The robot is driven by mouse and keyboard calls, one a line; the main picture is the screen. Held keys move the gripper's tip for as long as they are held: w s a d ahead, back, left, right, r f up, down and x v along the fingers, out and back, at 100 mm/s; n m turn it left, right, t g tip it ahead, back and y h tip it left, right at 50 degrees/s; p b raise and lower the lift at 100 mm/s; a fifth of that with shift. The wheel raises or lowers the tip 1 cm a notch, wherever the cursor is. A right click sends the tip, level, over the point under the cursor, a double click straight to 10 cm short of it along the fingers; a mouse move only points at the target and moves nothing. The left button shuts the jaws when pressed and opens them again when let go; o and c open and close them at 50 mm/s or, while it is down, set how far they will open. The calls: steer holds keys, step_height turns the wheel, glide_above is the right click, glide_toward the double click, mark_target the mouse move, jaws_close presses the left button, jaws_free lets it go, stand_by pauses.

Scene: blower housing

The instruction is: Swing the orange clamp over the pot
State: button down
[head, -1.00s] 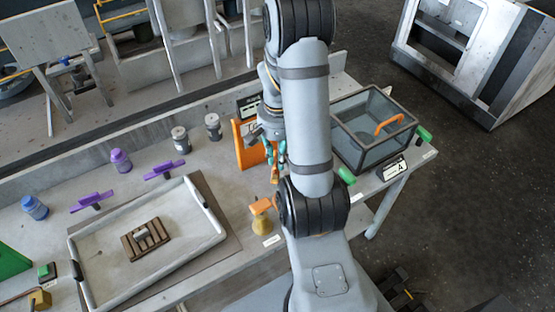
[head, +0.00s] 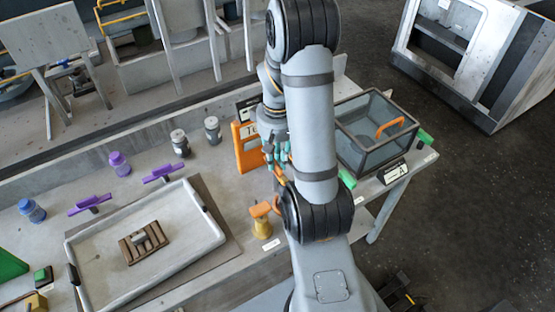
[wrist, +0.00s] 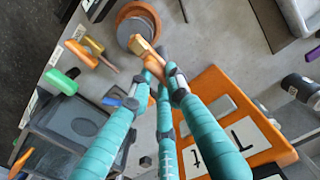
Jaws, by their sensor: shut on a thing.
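My gripper (wrist: 163,82) has teal fingers and is shut on the orange clamp (wrist: 150,60), an orange bar in the wrist view. The bar's far end overlaps the near rim of the pot in that view; I cannot tell its height above it. The pot (wrist: 134,28) looks like a round grey top inside an orange ring, near the top of the wrist view. In the head view my gripper (head: 277,158) is beside the orange board, partly behind my arm, with a little orange at its tips. My arm hides most of the pot there.
An orange-framed board (head: 246,150) stands close to my gripper. A glass box (head: 375,135) with an orange handle is to the right. A yellow-orange object (head: 262,222) stands at the front edge. A tray (head: 105,290) lies at left, with jars (head: 212,130) behind.

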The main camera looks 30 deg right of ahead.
stand_by(0.3)
steer(key=c, duration=1.7)
jaws_free()
steer(key=shift+o, duration=0.3)
step_height(320, 180, up, 12)
step_height(320, 180, down, 12)
